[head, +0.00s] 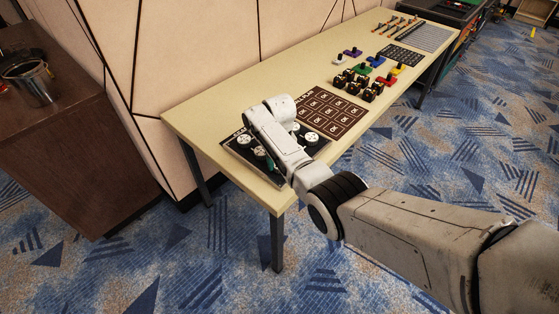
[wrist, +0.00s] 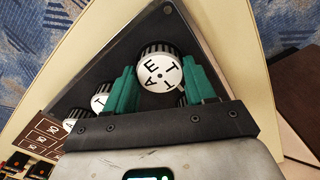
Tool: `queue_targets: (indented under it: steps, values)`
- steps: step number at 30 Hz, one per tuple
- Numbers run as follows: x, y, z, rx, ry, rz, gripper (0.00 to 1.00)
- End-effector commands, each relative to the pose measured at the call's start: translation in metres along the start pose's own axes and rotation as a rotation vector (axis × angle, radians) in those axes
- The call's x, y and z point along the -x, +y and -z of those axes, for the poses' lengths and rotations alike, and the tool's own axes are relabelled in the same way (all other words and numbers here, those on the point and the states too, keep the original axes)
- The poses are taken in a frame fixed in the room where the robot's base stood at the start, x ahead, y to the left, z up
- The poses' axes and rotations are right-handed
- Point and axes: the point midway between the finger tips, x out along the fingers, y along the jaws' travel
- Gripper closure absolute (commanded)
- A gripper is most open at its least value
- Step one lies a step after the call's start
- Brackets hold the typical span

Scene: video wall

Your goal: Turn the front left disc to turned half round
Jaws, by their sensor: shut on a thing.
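A round knob-like disc (wrist: 158,73) with a white lettered top and a ribbed dark rim sits near a corner of the dark board (wrist: 190,22). My gripper (wrist: 163,85) has its two green fingers closed on either side of this disc. Other white-topped discs show on the board in the head view, one at the left (head: 246,141) and one at the right (head: 311,138). In the wrist view, further discs (wrist: 75,117) are partly hidden behind my fingers.
The long cream table (head: 195,110) runs back along a panelled wall (head: 200,50). A brown card with printed squares (head: 335,110) lies beyond the board, then dark blocks (head: 360,82) and coloured pieces. A brown cabinet (head: 70,150) stands at left. Patterned carpet (head: 420,150) is open at right.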

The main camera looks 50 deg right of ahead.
Motion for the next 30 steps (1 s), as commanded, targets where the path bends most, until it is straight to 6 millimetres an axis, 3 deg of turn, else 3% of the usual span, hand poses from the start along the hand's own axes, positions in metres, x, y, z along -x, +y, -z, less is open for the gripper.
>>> queue_targets:
  steps: [8,9,16,25,30]
  values:
    - [0.002,-0.001,0.002,0.002,0.005,0.000,0.76]
    - [0.002,-0.001,0.002,0.002,0.005,0.000,0.43]
    - [0.001,0.000,0.001,0.002,0.003,0.000,0.21]
    - [0.003,0.000,0.001,0.002,0.002,0.000,0.20]
    - [0.024,-0.001,0.001,0.002,0.004,0.002,0.20]
